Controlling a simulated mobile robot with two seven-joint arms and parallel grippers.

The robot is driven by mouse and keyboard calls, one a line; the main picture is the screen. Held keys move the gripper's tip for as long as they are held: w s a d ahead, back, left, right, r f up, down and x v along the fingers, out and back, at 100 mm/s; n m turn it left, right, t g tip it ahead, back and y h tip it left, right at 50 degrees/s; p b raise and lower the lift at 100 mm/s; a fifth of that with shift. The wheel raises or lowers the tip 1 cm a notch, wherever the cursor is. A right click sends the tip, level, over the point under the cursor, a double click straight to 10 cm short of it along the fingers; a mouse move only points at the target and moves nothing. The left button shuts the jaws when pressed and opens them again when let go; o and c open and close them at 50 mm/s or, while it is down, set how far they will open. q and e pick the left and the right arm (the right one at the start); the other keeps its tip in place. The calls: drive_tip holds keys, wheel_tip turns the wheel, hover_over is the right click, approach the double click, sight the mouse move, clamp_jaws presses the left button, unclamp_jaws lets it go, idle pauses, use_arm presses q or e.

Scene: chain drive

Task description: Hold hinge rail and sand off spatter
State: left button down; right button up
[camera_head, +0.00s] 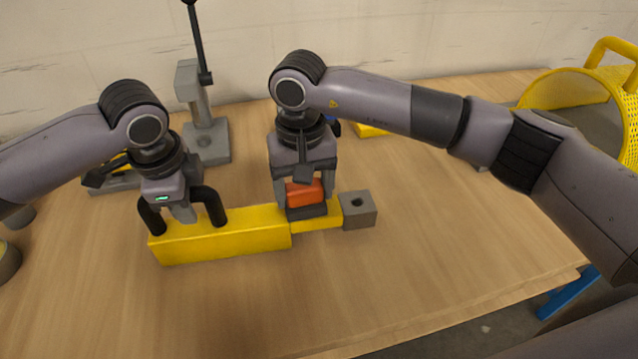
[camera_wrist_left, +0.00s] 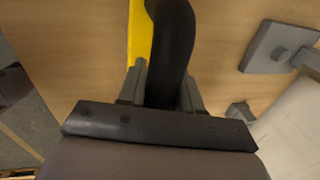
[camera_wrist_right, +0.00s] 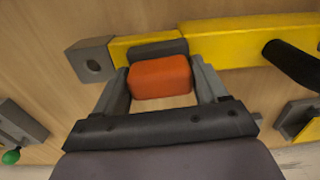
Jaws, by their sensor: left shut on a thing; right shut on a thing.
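The yellow hinge rail (camera_head: 245,245) lies on the table, with a black arched handle (camera_head: 212,205) on its left part and a grey block with a hole (camera_head: 358,211) at its right end. My left gripper (camera_head: 183,212) is shut on the black handle, which also shows in the left wrist view (camera_wrist_left: 172,45). My right gripper (camera_head: 304,192) is shut on an orange sanding block (camera_wrist_right: 160,78) with a dark grey base (camera_head: 307,212). The block's base rests at the rail's thinner right part. I cannot make out any spatter; the block and gripper cover part of the rail.
A grey lever press (camera_head: 206,135) stands behind the rail at the left. A yellow perforated guard (camera_head: 575,92) is at the back right. A yellow item (camera_head: 370,130) lies behind my right arm. The table (camera_head: 440,240) is clear in front and to the right.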

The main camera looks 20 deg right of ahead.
drive_tip(key=a, duration=0.2)
drive_tip(key=shift+a, duration=0.3)
drive_tip(key=shift+w+r, duration=0.1)
drive_tip(key=shift+r, duration=4)
use_arm(q)
drive_tip(key=c, duration=0.7)
unclamp_jaws()
drive_tip(key=r, duration=0.4)
drive_tip(key=s+r, duration=0.1)
drive_tip(key=r, duration=0.3)
drive_tip(key=s+r, duration=0.1)
drive_tip(key=r, duration=0.2)
drive_tip(key=shift+s+r, duration=0.15)
drive_tip(key=shift+r, duration=0.25)
